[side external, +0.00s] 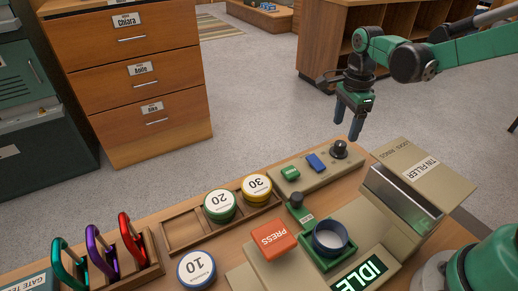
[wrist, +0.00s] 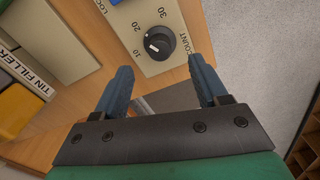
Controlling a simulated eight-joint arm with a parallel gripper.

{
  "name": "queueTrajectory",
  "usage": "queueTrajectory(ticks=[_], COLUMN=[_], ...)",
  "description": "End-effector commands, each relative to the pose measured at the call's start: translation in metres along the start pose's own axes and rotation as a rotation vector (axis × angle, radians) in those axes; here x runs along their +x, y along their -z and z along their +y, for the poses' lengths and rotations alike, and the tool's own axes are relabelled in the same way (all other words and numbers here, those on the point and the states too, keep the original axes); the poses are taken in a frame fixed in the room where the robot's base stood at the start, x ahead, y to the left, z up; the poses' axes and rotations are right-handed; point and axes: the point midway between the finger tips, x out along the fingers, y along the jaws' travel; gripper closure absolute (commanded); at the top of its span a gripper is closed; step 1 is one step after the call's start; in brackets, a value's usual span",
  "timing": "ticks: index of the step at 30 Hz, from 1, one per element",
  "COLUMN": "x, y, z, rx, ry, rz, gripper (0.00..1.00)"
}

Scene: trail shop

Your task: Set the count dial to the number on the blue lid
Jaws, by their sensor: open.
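The count dial is a black knob (side external: 339,148) at the far end of a beige panel. The blue lid (side external: 196,270) reads 10 and lies on the bench near the front. My gripper (side external: 347,122) is open and empty, pointing down above the dial without touching it. In the wrist view the dial lies beyond the fingertips of my gripper (wrist: 160,68), roughly between them.
A blue switch (side external: 316,162) and green button (side external: 290,173) share the panel. Green 20 (side external: 220,206) and yellow 30 (side external: 256,187) lids sit in a wooden rack (side external: 180,235). The tin filler (side external: 405,195) stands right of the dial; its display (side external: 359,273) reads IDLE. Carabiners (side external: 103,252) stand left.

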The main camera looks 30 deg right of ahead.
Motion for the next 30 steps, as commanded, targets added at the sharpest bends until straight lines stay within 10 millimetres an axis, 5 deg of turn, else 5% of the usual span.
queueTrajectory(ticks=[9, 20, 27, 30], x=[0.039, 0.046, 0.046, 0.046], y=[0.0, 0.0, 0.0, 0.0], z=[0.0, 0.0, 0.0, 0.0], rx=[-0.003, -0.004, -0.005, -0.005], ry=[0.003, 0.003, 0.003, 0.003], rz=[0.0, 0.0, 0.0, 0.0], gripper=[0.34, 0.34, 0.99, 1.0])
